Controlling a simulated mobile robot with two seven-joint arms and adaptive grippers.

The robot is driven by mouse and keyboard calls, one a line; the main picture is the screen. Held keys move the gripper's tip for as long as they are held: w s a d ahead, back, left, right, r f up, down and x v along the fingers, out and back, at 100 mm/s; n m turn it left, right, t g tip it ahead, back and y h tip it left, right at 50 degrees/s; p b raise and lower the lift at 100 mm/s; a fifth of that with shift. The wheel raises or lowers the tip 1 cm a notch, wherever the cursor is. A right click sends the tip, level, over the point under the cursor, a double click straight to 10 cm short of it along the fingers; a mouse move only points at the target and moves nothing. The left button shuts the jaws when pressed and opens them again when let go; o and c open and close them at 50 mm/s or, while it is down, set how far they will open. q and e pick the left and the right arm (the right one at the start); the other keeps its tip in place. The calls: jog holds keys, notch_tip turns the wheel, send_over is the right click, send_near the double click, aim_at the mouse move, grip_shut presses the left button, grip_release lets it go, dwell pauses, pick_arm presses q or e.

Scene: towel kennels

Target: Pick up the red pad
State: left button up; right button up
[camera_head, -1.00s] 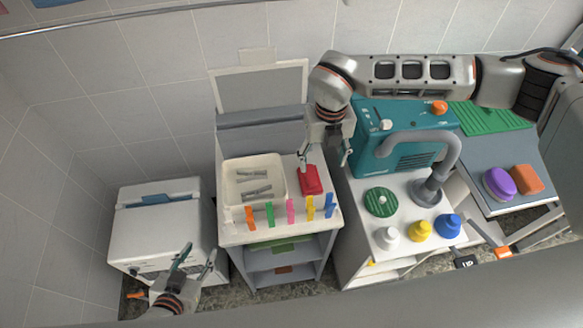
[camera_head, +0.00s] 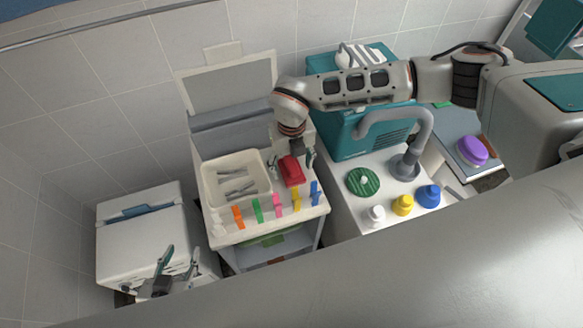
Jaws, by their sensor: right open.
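The red pad (camera_head: 291,174) lies on the white top of the cart (camera_head: 268,231), to the right of a cream tray. My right gripper (camera_head: 292,165) points down over the pad, open. One finger is on each side of the pad's far part, and I cannot tell whether they touch it. My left gripper (camera_head: 181,256) is open and empty, low at the left in front of the white box.
The cream tray (camera_head: 206,190) holds metal tools. Several coloured clips, including an orange one (camera_head: 238,217), line the cart's front edge. A teal machine (camera_head: 345,145) with a grey hose stands right, near a green disc (camera_head: 363,182) and bottles. A white box (camera_head: 140,240) stands left.

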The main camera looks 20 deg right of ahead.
aim_at(292, 164)
jog(key=shift+f, duration=0.2)
jog(key=c, duration=1.2)
jog(key=shift+r, duration=0.1)
notch_tip(292, 164, up, 10)
jog(key=shift+b, duration=0.35)
jog(key=o, duration=0.5)
jog(key=c, duration=0.4)
